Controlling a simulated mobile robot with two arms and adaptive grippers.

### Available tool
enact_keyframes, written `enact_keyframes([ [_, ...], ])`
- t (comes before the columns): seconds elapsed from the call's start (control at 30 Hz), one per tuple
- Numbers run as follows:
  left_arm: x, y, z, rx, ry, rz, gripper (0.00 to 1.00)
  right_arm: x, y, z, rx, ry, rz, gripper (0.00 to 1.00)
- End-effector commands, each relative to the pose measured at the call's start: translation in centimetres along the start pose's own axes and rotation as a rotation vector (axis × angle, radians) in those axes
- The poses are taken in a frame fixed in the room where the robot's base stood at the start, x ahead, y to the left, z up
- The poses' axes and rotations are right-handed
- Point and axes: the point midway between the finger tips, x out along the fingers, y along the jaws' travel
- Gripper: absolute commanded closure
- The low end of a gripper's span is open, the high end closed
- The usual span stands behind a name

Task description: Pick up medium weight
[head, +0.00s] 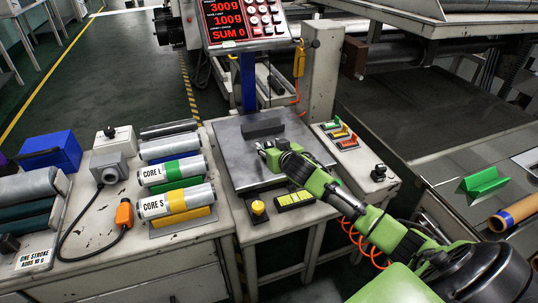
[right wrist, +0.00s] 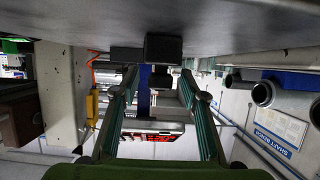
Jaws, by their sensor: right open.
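A dark block (head: 262,128) stands on the grey plate of the scale (head: 228,160) in the head view; no size label is readable on it. My right gripper (head: 268,150) is low over the plate, just on the near side of that block. In the right wrist view, which is upside down, my right gripper (right wrist: 160,84) has its fingers spread apart with nothing clamped. A dark block (right wrist: 163,48) shows beyond the fingertips, with a wider dark block (right wrist: 125,54) beside it. I cannot tell which is the medium weight. My left gripper is not in view.
The red display (head: 232,18) reads 300g, 100g and SUM 0. Core rolls (head: 175,170) lie on the left bench. An orange cable hangs by my right arm.

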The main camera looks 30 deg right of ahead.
Motion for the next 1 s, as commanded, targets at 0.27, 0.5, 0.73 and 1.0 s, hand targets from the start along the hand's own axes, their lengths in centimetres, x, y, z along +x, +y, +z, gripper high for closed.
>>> enact_keyframes([
  [0.27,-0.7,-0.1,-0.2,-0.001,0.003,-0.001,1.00,0.7,-0.1,0.0,0.000,0.000,-0.001,0.60],
  [0.5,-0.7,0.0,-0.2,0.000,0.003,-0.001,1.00,0.7,-0.1,0.0,0.001,0.000,-0.001,1.00],
  [0.73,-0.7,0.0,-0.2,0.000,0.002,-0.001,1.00,0.7,-0.1,-0.2,0.001,0.003,-0.001,1.00],
  [1.0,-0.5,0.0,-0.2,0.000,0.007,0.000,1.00,0.3,0.0,-1.2,0.002,0.004,-0.001,1.00],
])
